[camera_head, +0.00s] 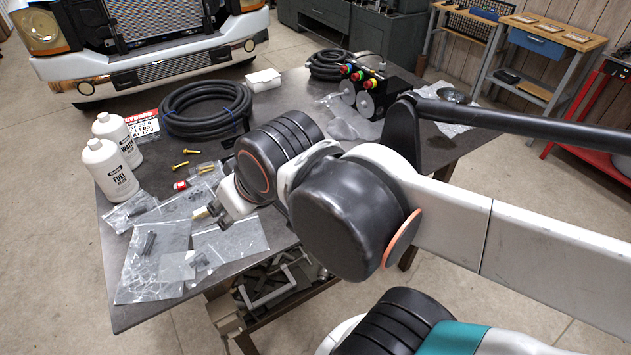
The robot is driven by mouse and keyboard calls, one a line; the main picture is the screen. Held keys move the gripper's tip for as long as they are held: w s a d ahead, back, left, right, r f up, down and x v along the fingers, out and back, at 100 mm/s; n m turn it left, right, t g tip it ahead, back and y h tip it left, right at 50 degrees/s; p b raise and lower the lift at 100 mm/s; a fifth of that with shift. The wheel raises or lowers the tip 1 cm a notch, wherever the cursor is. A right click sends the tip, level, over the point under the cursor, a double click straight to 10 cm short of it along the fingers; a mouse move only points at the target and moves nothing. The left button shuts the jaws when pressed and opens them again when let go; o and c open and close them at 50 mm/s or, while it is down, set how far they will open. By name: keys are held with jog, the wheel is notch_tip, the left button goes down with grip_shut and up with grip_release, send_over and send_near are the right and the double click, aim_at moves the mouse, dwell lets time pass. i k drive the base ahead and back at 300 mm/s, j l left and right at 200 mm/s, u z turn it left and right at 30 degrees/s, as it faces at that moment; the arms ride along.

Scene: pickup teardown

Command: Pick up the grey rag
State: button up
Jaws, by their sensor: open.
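A crumpled grey cloth (342,129), which looks like the grey rag, lies on the dark table (420,158) behind my arm and just in front of a black control box. Its lower part is hidden by my arm. My gripper (208,211) is small in view at the left end of the arm, over the front middle of the table, to the left of and nearer than the cloth. It is open, with nothing seen between its fingers, and is partly hidden by my own wrist.
A control box (372,92) with coloured buttons stands behind the cloth. A black hose coil (206,108), white bottles (109,170) and plastic bags (153,262) crowd the left side. A patterned sheet (448,127) bears a dark dish at the right.

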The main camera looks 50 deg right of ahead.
aim_at(338, 128)
jog(key=z, duration=1.45)
